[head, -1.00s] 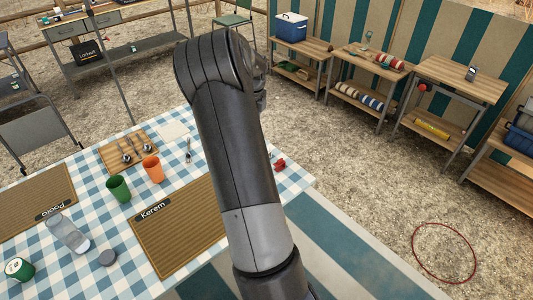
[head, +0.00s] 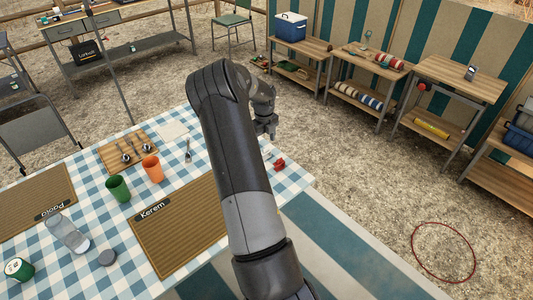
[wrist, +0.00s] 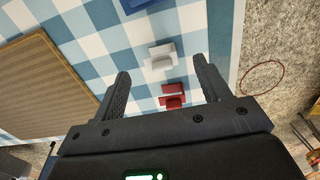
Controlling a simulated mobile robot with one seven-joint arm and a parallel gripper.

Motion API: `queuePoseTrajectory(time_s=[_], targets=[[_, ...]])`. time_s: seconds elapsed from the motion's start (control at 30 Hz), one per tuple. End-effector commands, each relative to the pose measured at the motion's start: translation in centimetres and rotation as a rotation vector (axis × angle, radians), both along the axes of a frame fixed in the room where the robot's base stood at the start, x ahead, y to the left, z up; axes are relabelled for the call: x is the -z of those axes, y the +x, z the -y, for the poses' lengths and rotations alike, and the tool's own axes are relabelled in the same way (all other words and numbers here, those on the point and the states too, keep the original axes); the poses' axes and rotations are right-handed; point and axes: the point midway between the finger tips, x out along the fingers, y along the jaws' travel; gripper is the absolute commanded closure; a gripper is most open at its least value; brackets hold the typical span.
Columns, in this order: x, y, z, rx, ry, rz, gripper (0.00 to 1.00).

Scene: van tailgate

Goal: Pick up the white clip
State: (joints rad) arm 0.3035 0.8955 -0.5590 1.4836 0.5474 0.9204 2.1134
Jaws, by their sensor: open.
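The white clip (wrist: 161,57) lies on the blue-and-white checked tablecloth in the wrist view, just above a red clip (wrist: 173,94). My gripper (wrist: 161,76) is open and empty, its two fingers spread to either side of the clips in the picture, above the cloth. In the head view my gripper (head: 267,131) hangs over the table's right edge area, with the red clip (head: 280,164) just below it. I cannot make out the white clip in the head view.
A blue thing (wrist: 136,5) is partly cut off at the wrist view's top. The cloth's edge is close on the right.

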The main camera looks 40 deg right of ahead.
Motion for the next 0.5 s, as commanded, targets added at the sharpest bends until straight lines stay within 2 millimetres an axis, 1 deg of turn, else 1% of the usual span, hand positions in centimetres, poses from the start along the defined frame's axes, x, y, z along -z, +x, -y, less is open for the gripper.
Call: queuePoseTrajectory(time_s=[0.17,0.2,0.3,0.5], targets=[[2.6,-1.1,-0.1,0.001,0.002,-0.004,0.31],[3.3,-1.1,-0.1,0.0,0.002,-0.004,0.31],[4.3,-1.0,-0.1,-0.001,0.0,-0.002,0.31],[4.5,-0.9,-0.1,-0.001,0.0,-0.001,0.31]])
